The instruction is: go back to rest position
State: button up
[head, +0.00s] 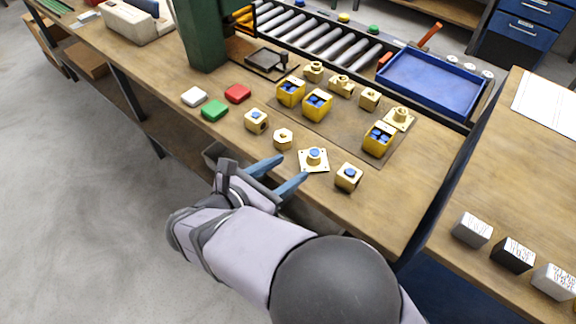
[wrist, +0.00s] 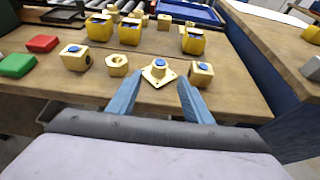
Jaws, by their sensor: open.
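My gripper (head: 280,177) has two blue fingers, spread apart with nothing between them. It is at the front edge of the wooden workbench (head: 405,210). In the wrist view my gripper (wrist: 158,98) points at a brass square flange with a blue centre (wrist: 158,72), which lies just beyond the fingertips. In the head view this flange (head: 314,159) lies right of the fingers, apart from them. A brass block with a blue top (head: 348,177) sits to its right. A brass hex nut (head: 283,138) and another blue-topped brass block (head: 256,121) sit behind and left.
Yellow bins with blue contents (head: 317,105) and several brass parts stand on a brown mat (head: 345,127). White, red and green (head: 215,111) pieces lie left. A green machine column (head: 203,35), roller conveyor (head: 318,33) and blue tray (head: 430,82) are behind. Open floor (head: 80,200) lies left.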

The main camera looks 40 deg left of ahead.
jog(key=w+d+r+m+g+h+p, duration=0.2)
jog(key=d+m+g+p, duration=0.1)
jog(key=d+m, duration=0.3)
jog(key=w+d+r+m+g+h+p, duration=0.2)
jog(key=w+d+m+g+p, duration=0.15)
jog(key=d, duration=0.55)
jog(key=w+d+r+m+g+h+p, duration=0.1)
jog(key=w+d+r+m+g+p, duration=0.15)
jog(key=d+m, duration=0.35)
jog(key=s+d+r+m+g+y+p, duration=0.1)
jog(key=s+d+r+m+g+p, duration=0.15)
jog(key=d+m, duration=0.3)
jog(key=s+d+r+m+g+y+p, duration=0.1)
jog(key=s+d+m+g+p, duration=0.15)
jog(key=d+m, duration=0.3)
jog(key=d+f+m+y, duration=0.1)
jog(key=d+m, duration=0.2)
jog(key=s+d+f+m+y, duration=0.1)
jog(key=d+f+m, duration=0.1)
jog(key=d+m, duration=0.1)
jog(key=s+d+f+m+y, duration=0.1)
jog(key=d+f+m, duration=0.1)
jog(key=d, duration=0.3)
jog(key=shift+s+m, duration=0.2)
jog(key=shift+m, duration=0.55)
